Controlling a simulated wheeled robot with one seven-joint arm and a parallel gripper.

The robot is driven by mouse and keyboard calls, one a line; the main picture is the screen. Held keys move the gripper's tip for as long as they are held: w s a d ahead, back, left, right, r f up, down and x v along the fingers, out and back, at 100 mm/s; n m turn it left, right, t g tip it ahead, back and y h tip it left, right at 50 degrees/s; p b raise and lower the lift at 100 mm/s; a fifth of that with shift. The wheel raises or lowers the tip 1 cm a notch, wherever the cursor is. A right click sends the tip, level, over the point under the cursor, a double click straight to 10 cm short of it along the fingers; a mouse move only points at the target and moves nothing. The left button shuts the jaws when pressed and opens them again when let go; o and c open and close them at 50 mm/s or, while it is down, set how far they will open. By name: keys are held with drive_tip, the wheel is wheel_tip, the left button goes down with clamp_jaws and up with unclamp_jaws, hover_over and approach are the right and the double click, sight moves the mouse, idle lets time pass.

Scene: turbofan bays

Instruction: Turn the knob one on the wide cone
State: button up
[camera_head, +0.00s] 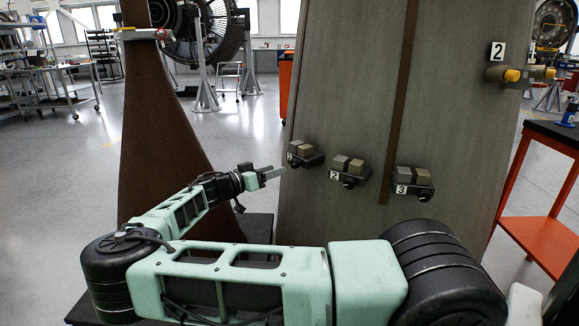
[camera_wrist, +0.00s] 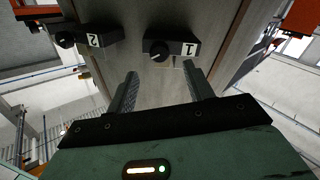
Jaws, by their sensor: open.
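The wide cone (camera_head: 350,90) is a tall grey-brown body with a dark vertical strip, right of centre in the head view. Three dark knob boxes with blocks on top sit on it, labelled 1, 2 and 3. Knob one (camera_head: 293,163) is on the leftmost box; in the wrist view its round black knob (camera_wrist: 157,52) sits beside the label 1, just beyond the fingertips. My gripper (camera_head: 270,173) is open and empty, a short way left of box one in the head view. In the wrist view my gripper's fingers (camera_wrist: 160,80) point towards box one without visible contact.
Box two (camera_head: 347,172) and box three (camera_head: 413,184) stand to the right of box one. A narrower brown cone (camera_head: 160,140) stands behind my arm at left. An orange cart (camera_head: 545,235) is at the right. A yellow-ended fitting (camera_head: 510,75) sticks out upper right.

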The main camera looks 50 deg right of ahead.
sight(292, 164)
drive_tip(key=d, duration=0.3)
drive_tip(key=s+d, duration=0.1)
drive_tip(key=d, duration=0.3)
drive_tip(key=shift+s, duration=0.15)
drive_tip(key=c, duration=1)
